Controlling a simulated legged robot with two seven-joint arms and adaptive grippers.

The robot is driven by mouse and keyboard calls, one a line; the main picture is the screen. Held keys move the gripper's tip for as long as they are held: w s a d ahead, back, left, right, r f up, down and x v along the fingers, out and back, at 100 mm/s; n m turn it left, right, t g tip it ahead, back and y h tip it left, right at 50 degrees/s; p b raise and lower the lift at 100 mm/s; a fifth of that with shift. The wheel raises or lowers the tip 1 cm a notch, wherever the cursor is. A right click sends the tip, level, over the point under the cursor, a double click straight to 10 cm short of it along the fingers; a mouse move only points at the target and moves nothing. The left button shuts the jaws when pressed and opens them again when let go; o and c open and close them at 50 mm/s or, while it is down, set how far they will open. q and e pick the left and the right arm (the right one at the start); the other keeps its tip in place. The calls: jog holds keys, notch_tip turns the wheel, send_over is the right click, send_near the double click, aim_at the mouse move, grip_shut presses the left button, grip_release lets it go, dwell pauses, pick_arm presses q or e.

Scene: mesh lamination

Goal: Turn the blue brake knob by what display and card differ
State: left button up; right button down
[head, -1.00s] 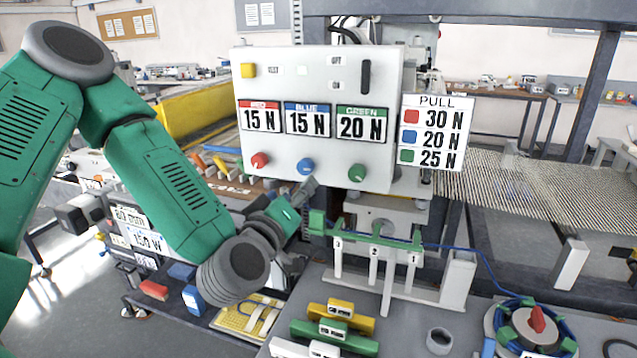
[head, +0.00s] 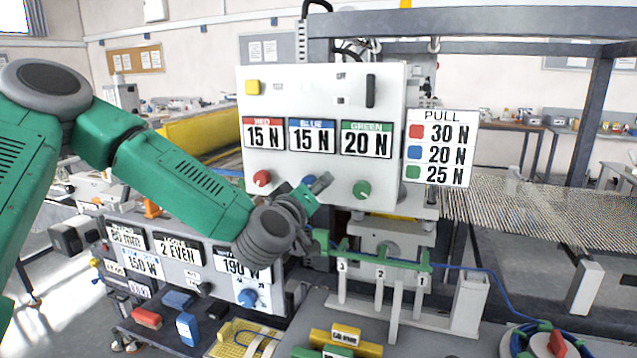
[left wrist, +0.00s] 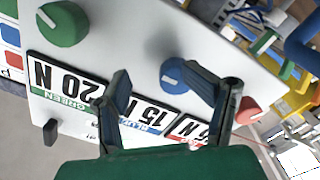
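The white panel (head: 322,85) shows displays reading red 15 N (head: 263,135), blue 15 N (head: 312,136) and green 20 N (head: 366,140). The PULL card (head: 438,148) beside it reads red 30 N, blue 20 N, green 25 N. The blue knob (head: 309,181) sits below the blue display, partly hidden by my left gripper (head: 318,188). In the left wrist view, my left gripper (left wrist: 152,80) is open and empty, its fingers apart in front of the panel. The blue knob (left wrist: 171,72) shows close to the right-hand finger; I cannot tell whether they touch. My right gripper is not in view.
The red knob (head: 262,178) and green knob (head: 362,189) flank the blue one. A green bar with numbered white posts (head: 380,266) stands below the panel. A lower console (head: 180,262) with displays is under my left arm. Mesh (head: 540,207) stretches to the right.

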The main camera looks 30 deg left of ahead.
aim_at(309, 184)
pick_arm(q)
jog(key=a, duration=0.1)
jog(key=w+a, duration=0.2)
jog(key=a, duration=0.1)
jog(key=shift+f, duration=0.35)
jog(key=shift+d+r, duration=0.25)
jog(key=shift+d, duration=0.8)
jog(key=c, duration=1)
jog(key=shift+s+d+r, duration=0.1)
jog(key=shift+d, duration=0.1)
jog(key=shift+c, duration=0.7)
jog(key=shift+a, duration=0.45)
grip_shut()
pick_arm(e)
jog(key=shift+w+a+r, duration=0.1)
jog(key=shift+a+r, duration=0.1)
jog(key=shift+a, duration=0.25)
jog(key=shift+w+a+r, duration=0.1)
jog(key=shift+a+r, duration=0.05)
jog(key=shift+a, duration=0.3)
